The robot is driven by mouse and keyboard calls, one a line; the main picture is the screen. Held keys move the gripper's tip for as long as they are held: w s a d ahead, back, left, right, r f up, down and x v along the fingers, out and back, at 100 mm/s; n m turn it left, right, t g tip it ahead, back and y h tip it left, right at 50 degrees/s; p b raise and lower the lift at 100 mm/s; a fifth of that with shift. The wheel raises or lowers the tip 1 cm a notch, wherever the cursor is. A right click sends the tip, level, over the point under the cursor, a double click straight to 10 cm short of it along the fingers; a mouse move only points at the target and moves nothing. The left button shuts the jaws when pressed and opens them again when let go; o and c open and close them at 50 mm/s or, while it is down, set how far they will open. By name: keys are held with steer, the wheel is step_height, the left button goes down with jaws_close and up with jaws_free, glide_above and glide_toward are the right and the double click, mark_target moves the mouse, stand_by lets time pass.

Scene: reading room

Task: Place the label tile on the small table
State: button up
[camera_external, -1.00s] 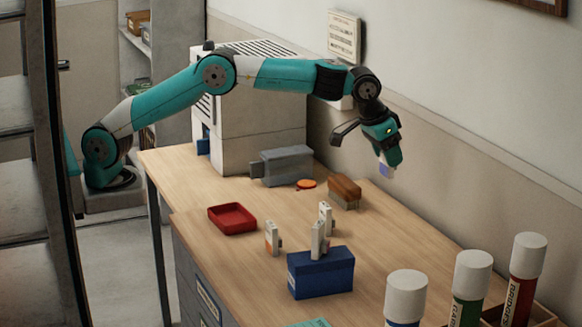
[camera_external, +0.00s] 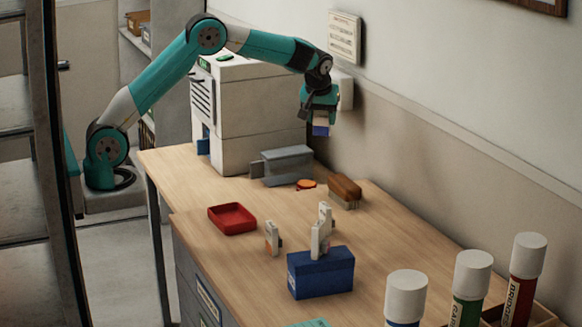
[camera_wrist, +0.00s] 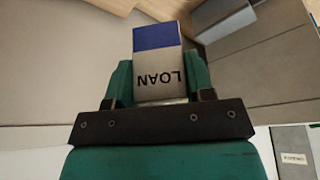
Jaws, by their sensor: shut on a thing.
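My gripper (camera_external: 320,108) is shut on the label tile (camera_external: 321,130) and holds it in the air above the back of the wooden desk, near the wall. In the wrist view the tile (camera_wrist: 158,62) is off-white with a blue band and the word LOAN, upside down, between the green fingers of my gripper (camera_wrist: 157,82).
A red tray (camera_external: 232,219), a brush (camera_external: 344,190), a grey metal device (camera_external: 287,165) and a blue box (camera_external: 321,275) with white tags stand on the desk. A large pale machine (camera_external: 262,120) stands at the back. White-capped tubes (camera_external: 472,274) stand front right. The desk's middle is partly clear.

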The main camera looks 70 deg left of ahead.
steer(key=s+a+f+n+g, duration=0.2)
steer(key=s+a+n, duration=0.4)
steer(key=s+a, duration=0.7)
steer(key=s+a+f+n+g, duration=0.1)
steer(key=s+a+n+g, duration=0.35)
steer(key=s+a, duration=0.85)
steer(key=shift+w+a+f+n+t+y, duration=0.1)
steer(key=shift+w+a+f+n+t, duration=0.2)
steer(key=shift+f, duration=3.05)
steer(key=shift+w+a+f+n+t+y, duration=0.2)
steer(key=shift+a+f+n, duration=0.3)
steer(key=shift+f, duration=2.8)
steer(key=shift+w+a+f+n+t, duration=0.15)
steer(key=shift+a+f+n+t, duration=0.2)
steer(key=shift+f, duration=3)
steer(key=shift+a+f, duration=0.1)
steer(key=o, duration=0.5)
steer(key=shift+f, duration=0.1)
steer(key=o, duration=0.4)
